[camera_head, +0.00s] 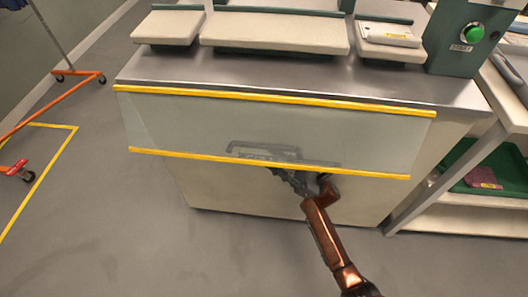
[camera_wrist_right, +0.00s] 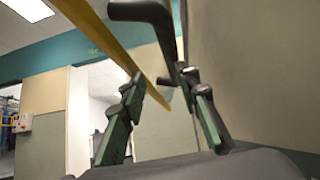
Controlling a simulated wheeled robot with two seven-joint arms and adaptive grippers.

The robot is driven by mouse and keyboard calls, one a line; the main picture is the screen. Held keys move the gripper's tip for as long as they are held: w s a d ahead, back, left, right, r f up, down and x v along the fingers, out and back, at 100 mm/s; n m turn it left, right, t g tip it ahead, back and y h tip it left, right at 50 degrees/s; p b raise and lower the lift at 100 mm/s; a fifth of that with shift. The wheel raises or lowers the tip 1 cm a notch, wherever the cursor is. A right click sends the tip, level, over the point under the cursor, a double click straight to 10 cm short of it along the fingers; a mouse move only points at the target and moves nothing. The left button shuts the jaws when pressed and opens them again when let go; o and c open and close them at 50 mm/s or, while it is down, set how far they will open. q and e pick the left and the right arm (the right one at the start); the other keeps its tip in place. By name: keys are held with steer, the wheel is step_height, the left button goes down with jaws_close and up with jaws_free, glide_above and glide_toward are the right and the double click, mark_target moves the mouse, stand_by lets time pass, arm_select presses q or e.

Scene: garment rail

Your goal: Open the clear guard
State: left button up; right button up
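The clear guard (camera_head: 190,120) is a see-through panel with yellow strips along its top and bottom edges. It hangs tilted in front of the grey worktop in the head view. A dark bar handle (camera_head: 270,148) shows at its lower middle. My right gripper (camera_head: 285,178) is at the lower yellow edge, just below the handle, partly seen. In the right wrist view my right gripper (camera_wrist_right: 162,105) has its fingers apart. The yellow strip (camera_wrist_right: 108,38) and the dark handle (camera_wrist_right: 145,12) rise beyond the fingers; I cannot tell whether they touch. My left gripper is not in view.
The grey worktop (camera_head: 300,80) carries padded press boards (camera_head: 275,33) and a green control box (camera_head: 465,38) with a green button. A shelf with a green tray (camera_head: 490,165) stands at right. An orange-based rail (camera_head: 50,108) stands at left. The floor in front is clear.

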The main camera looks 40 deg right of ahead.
steer(key=v, duration=0.6)
stand_by(0.4)
